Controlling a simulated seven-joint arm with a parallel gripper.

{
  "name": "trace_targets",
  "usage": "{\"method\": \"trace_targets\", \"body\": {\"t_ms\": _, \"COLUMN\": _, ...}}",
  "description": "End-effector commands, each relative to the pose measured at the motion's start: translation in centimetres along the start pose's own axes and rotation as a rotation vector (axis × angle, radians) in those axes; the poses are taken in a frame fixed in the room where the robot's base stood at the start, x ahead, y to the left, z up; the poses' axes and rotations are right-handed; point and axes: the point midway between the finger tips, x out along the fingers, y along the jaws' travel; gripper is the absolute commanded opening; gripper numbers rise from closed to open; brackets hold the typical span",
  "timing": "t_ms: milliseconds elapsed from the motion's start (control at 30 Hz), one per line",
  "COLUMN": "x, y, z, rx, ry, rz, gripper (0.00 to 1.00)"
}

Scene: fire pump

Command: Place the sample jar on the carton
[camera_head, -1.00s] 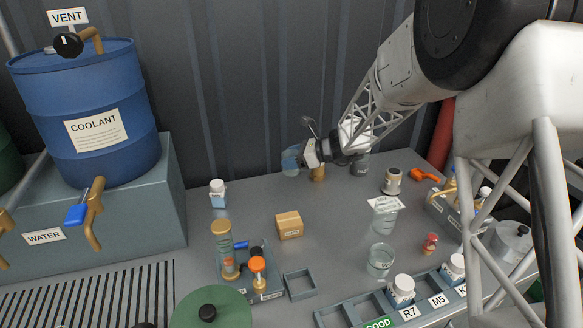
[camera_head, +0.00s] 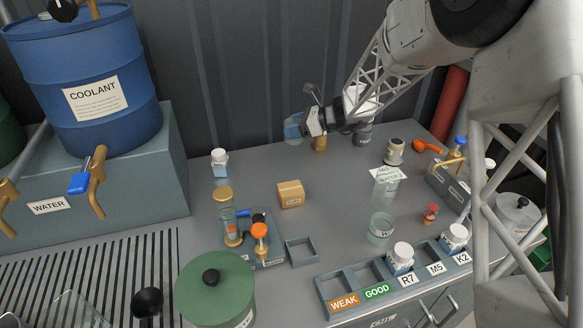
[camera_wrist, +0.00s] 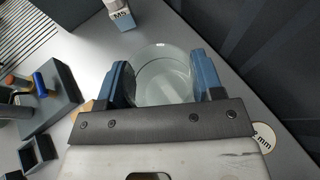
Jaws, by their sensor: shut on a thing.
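My gripper (camera_head: 303,127) is shut on a clear glass sample jar (camera_head: 292,129), held in the air near the back wall. In the wrist view the jar (camera_wrist: 163,78) sits between the two blue fingers (camera_wrist: 165,83); it looks empty, and its label, if any, is hidden. The carton (camera_head: 290,194) is a small tan box on the bench, in front of and below my gripper, apart from the jar. In the wrist view only a tan corner of it (camera_wrist: 86,107) shows beside the left finger.
A white bottle (camera_head: 219,162) stands left of the carton. A tool holder (camera_head: 265,254) and an open square tray (camera_head: 301,251) lie in front. A brass-coloured cylinder (camera_head: 320,143) stands just below my gripper. A beaker with a card (camera_head: 386,187) and another glass jar (camera_head: 380,229) stand right.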

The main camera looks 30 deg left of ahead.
Motion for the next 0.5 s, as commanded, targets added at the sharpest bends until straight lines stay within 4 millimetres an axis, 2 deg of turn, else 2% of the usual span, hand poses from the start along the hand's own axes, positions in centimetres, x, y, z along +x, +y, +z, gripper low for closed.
{"method": "trace_targets", "body": {"t_ms": 267, "x": -1.5, "y": 3.7, "z": -0.2, "rx": -0.008, "ry": 0.003, "rz": 0.016, "gripper": 0.34}}
{"method": "trace_targets", "body": {"t_ms": 500, "x": -3.4, "y": 8.7, "z": -0.5, "rx": -0.018, "ry": 0.005, "rz": 0.039, "gripper": 0.34}}
